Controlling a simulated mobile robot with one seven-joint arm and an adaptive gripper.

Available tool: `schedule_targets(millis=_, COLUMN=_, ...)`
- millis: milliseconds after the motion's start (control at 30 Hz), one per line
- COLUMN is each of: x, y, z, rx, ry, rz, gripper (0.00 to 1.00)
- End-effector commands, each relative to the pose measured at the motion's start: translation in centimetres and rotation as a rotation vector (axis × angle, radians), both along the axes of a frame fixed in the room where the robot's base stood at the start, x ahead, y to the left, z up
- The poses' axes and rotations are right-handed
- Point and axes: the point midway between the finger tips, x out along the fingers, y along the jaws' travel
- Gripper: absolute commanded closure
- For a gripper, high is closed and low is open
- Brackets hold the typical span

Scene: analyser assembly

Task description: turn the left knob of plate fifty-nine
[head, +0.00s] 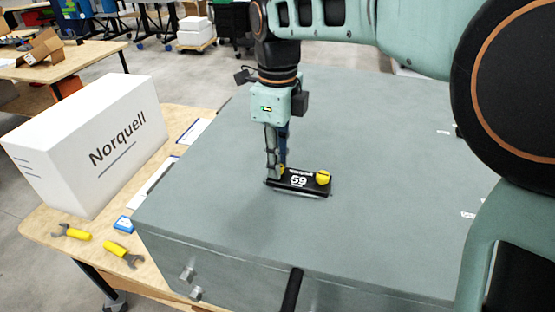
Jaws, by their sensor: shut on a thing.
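Plate fifty-nine (299,183) is a small black plate marked "59" in white, lying on top of the grey analyser box (390,215). Its right knob (323,177) is yellow and in plain sight. My gripper (277,173) points down at the plate's left end, with its fingers shut on the left knob (282,170). Only a sliver of yellow from that knob shows beside the fingers, so its angle cannot be told.
A white Norquell carton (95,145) stands on the wooden table (50,222) at the left. Two yellow-handled wrenches (76,234) (118,249) and a small blue item (123,224) lie near the table's front. The box top around the plate is mostly clear.

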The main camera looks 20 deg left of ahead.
Motion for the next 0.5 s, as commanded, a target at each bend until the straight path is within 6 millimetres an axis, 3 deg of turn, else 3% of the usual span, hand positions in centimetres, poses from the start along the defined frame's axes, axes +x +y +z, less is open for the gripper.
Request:
schedule_targets(millis=267, x=-0.01, y=0.01, z=0.10, rx=0.000, ry=0.000, rz=0.042, gripper=1.00)
schedule_targets(millis=500, x=-0.02, y=0.03, z=0.17, rx=0.000, ry=0.001, rz=0.184, gripper=1.00)
